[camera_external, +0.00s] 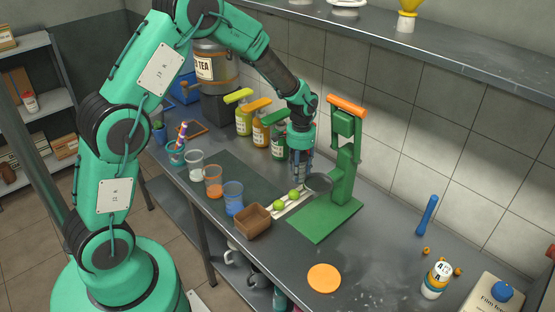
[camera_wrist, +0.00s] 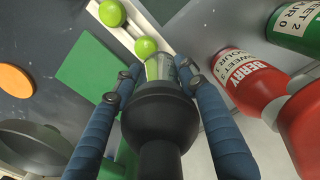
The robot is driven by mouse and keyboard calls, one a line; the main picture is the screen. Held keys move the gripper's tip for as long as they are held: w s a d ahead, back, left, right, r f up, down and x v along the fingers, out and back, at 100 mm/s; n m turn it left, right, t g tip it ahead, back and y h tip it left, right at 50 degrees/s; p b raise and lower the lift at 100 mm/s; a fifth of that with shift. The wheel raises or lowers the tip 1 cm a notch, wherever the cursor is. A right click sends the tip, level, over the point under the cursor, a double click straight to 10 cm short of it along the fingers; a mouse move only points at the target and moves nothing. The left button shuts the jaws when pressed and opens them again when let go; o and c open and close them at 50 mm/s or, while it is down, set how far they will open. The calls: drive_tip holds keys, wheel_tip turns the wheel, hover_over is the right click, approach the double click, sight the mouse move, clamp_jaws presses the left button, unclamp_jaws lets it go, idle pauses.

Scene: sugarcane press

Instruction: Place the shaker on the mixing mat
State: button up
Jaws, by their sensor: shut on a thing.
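My gripper (camera_external: 300,172) points down over the table, beside the green press and behind two limes. In the wrist view its two blue fingers (camera_wrist: 159,72) are closed on either side of a container with a black rounded top and a green and white labelled body, which I take for the shaker (camera_wrist: 160,115). In the external view my fingers mostly hide it, and I cannot tell whether its bottom touches anything. The dark green mat (camera_external: 240,172), which looks like the mixing mat, lies flat to the left of my gripper. Its corner shows in the wrist view (camera_wrist: 165,8).
The press (camera_external: 345,165) stands right of my gripper. Limes (camera_external: 279,205) lie in a white tray beside a brown box (camera_external: 253,221). Cups (camera_external: 214,182) line the mat's front edge. Pump bottles (camera_external: 260,130) stand behind the mat. An orange disc (camera_external: 324,278) lies at the front.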

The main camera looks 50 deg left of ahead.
drive_tip(key=s+a+r+p, duration=0.1)
drive_tip(key=s+a+p, duration=0.2)
drive_tip(key=a, duration=0.9)
drive_tip(key=s+a+r+n+p, duration=0.1)
drive_tip(key=s+a+p, duration=0.2)
drive_tip(key=a, duration=0.9)
drive_tip(key=s+a+n+p, duration=0.1)
drive_tip(key=s+a+p, duration=0.2)
drive_tip(key=s+a, duration=0.5)
drive_tip(key=a, duration=0.3)
drive_tip(key=shift+s+a+r, duration=0.2)
drive_tip(key=shift+a+r, duration=0.2)
drive_tip(key=shift+f, duration=3.1)
drive_tip(key=shift+f, duration=0.1)
drive_tip(key=shift+f+b, duration=0.3)
drive_tip(key=shift+f, duration=1.5)
drive_tip(key=shift+f, duration=0.1)
